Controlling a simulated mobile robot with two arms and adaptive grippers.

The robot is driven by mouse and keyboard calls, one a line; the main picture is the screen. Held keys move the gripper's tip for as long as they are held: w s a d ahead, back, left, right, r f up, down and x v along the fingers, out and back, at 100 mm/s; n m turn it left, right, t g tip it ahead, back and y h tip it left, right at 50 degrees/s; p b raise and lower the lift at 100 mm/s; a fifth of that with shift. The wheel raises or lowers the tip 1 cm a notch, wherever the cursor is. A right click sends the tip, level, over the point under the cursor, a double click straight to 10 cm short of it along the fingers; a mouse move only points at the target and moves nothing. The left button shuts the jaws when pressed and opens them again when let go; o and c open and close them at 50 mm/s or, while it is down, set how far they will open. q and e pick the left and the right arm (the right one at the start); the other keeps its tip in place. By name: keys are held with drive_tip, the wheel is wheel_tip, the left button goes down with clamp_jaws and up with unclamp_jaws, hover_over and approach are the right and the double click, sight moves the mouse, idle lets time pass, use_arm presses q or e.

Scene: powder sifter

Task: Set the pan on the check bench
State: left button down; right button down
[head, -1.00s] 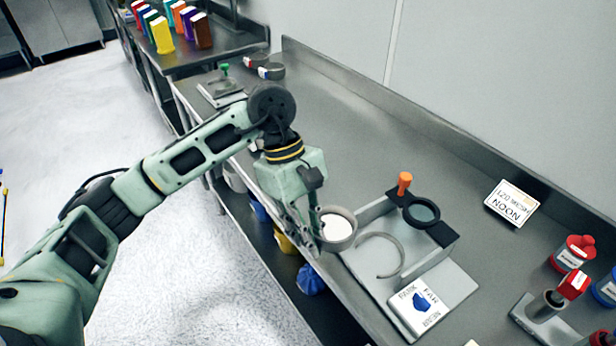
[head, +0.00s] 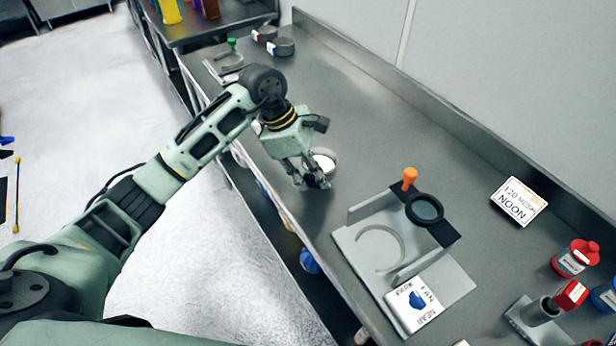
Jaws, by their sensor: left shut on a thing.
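The pan (head: 325,162) is a small round grey dish with white powder inside. My left gripper (head: 316,183) is shut on its near side and partly hides it. The gripper and pan are over the long steel bench (head: 370,130), left of the grey fixture with a ring. Whether the pan touches the bench top is hard to tell. My right gripper is not in view.
The grey fixture (head: 457,280) has an empty ring holder, a dark lens and an orange knob (head: 409,176). A white card (head: 412,305) lies at its front. Two round dishes (head: 281,47) and a green-knobbed device (head: 229,58) are at the far end. The bench middle is clear.

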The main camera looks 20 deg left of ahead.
use_arm(q)
drive_tip(key=shift+w+a+f, duration=0.45)
drive_tip(key=shift+a, duration=0.15)
wheel_tip(320, 180, down, 4)
drive_tip(key=shift+r+p, duration=0.2)
drive_tip(key=shift+p, duration=0.75)
drive_tip(key=shift+f, duration=0.35)
drive_tip(key=c, duration=1.6)
unclamp_jaws()
